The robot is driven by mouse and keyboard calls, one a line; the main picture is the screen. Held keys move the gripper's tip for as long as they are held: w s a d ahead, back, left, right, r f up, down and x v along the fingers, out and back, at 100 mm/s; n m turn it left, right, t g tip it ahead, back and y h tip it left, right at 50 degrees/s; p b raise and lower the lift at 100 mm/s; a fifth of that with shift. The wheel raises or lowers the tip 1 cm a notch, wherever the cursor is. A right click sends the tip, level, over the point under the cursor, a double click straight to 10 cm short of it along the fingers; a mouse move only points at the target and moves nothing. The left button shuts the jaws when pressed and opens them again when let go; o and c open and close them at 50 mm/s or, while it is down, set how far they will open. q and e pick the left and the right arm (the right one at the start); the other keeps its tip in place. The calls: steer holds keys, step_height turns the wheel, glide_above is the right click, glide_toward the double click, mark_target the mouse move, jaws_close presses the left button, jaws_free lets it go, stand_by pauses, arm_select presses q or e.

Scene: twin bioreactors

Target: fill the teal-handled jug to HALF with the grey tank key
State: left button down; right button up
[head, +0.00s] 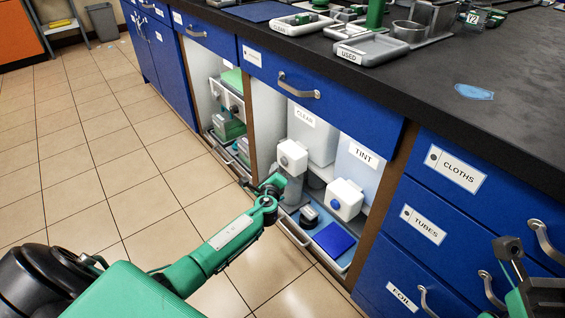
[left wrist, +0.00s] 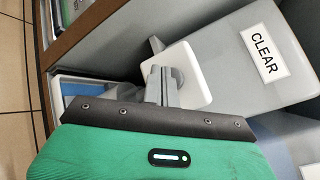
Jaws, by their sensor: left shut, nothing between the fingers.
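The tank marked CLEAR (head: 316,135) stands in the open cabinet bay. Its white tap block (head: 293,152) carries the grey key (head: 284,161). My left gripper (head: 277,182) is shut and empty, just below and left of that block. In the left wrist view its fingers (left wrist: 159,84) point at the white block (left wrist: 200,82), close in front of the grey key (left wrist: 178,76); whether they touch cannot be told. A grey cylinder (head: 293,194) stands under the tap; no teal handle shows on it, so I cannot tell if it is the jug. My right gripper (head: 520,268) is partly cut off.
Drawers (head: 430,215) flank the bay on the right. Trays and vessels crowd the benchtop (head: 440,85).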

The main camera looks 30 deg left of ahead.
arm_select(q)
steer(key=s, duration=0.1)
steer(key=s+a, duration=0.1)
steer(key=s, duration=0.1)
steer(key=s+p, duration=0.1)
steer(key=shift+s+a, duration=0.2)
steer(key=shift+a, duration=0.2)
